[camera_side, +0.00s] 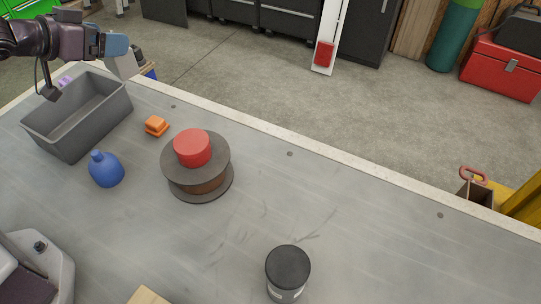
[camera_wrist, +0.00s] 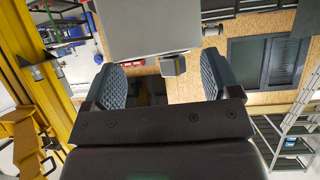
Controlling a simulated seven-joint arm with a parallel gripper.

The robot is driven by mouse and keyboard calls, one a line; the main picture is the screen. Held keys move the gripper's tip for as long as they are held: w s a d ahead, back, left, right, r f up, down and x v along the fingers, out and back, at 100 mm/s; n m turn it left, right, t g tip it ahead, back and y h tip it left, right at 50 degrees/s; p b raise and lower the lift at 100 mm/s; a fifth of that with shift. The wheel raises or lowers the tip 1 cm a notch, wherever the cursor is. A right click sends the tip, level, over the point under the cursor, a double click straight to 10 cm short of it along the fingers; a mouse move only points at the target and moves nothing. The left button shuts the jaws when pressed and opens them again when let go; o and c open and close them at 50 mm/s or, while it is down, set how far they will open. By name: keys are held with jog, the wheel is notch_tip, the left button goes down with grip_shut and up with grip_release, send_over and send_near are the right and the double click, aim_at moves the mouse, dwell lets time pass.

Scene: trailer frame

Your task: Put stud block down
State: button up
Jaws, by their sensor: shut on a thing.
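A light grey block (camera_wrist: 150,30) with a small darker stub (camera_wrist: 172,66) on one face, which I take to be the stud block, is held at my gripper (camera_wrist: 160,83). The blue-grey fingers stand on either side, shut on it. In the side view my gripper (camera_side: 116,46) is at the upper left, raised near the far edge of the table. The pale block (camera_side: 123,66) shows at its fingertips, apart from the tabletop as far as I can tell. Its far side is hidden.
An open grey bin (camera_side: 75,130) stands on the table at left, close to my gripper. Nearby are an orange stepped block (camera_side: 156,125), a blue bottle (camera_side: 106,170) and a spool (camera_side: 222,160) with a red cylinder (camera_side: 192,146) on top. A black-lidded jar (camera_side: 288,267) stands in front.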

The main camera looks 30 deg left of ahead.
jog(key=d+r+m+h, duration=0.3)
jog(key=d+r, duration=0.2)
jog(key=s+d+f+m+g+h, duration=0.2)
jog(key=s+d+f+m, duration=0.15)
jog(key=d, duration=0.65)
jog(key=s+d+f+m+g+h, duration=0.2)
jog(key=d+f, duration=0.2)
jog(key=d, duration=0.6)
jog(key=s+d+f+m+g+h, duration=0.1)
jog(key=s+d+f+m+h, duration=0.2)
jog(key=d, duration=0.8)
jog(key=shift+n, duration=0.45)
jog(key=shift+w+d+f, duration=1.5)
jog(key=shift+w+f, duration=0.15)
jog(key=shift+f, duration=0.6)
jog(key=shift+w+d+f, duration=1.5)
jog(key=shift+w+f, duration=0.15)
jog(key=shift+f, duration=0.55)
jog(key=shift+w+d+f, duration=1.5)
jog(key=shift+w+f, duration=0.15)
jog(key=shift+f, duration=0.6)
jog(key=o, duration=1.1)
jog(key=shift+f+g+y, duration=0.15)
jog(key=shift+g+y, duration=0.15)
